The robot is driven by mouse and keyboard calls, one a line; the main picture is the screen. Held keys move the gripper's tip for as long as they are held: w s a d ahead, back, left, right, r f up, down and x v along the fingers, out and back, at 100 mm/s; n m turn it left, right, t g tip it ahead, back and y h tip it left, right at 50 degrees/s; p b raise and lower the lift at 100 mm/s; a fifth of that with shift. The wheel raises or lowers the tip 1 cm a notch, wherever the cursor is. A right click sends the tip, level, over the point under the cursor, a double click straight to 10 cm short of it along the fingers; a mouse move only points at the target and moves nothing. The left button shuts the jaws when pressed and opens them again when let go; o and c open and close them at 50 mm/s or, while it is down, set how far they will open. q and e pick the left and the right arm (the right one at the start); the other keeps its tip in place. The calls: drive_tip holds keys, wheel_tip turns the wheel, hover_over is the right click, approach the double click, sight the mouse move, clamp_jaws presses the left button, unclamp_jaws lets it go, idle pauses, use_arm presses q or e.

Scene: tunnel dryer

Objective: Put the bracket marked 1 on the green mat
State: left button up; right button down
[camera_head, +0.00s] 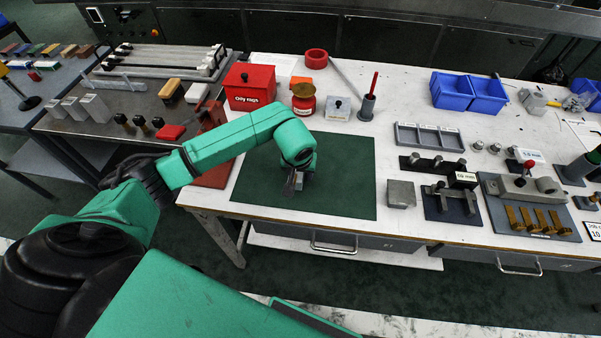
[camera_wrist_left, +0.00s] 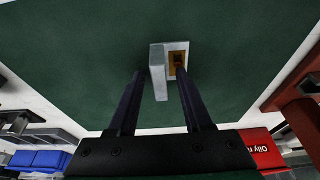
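The green mat (camera_head: 345,180) lies on the white bench in the head view, and it fills most of the left wrist view (camera_wrist_left: 80,50). A grey angled bracket (camera_wrist_left: 158,70) is on the mat, with an orange label on its flat part; I cannot read the mark. My left gripper (camera_head: 292,184) is low over the left part of the mat. In the left wrist view its fingers (camera_wrist_left: 160,72) stand apart on either side of the bracket's upright plate, with a gap visible on the right. My right gripper is out of view.
A red oily rags box (camera_head: 250,88), a red tin (camera_head: 303,100) and a grey block with a knob (camera_head: 338,108) stand behind the mat. A grey metal block (camera_head: 401,194) sits just right of it. The mat's right half is clear.

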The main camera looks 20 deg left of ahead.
use_arm(q)
drive_tip(key=shift+r, duration=0.25)
drive_tip(key=b+v, duration=0.1)
drive_tip(key=v, duration=1)
drive_tip(key=shift+s+r, duration=0.25)
drive_tip(key=shift+r, duration=0.15)
drive_tip(key=shift+f, duration=0.1)
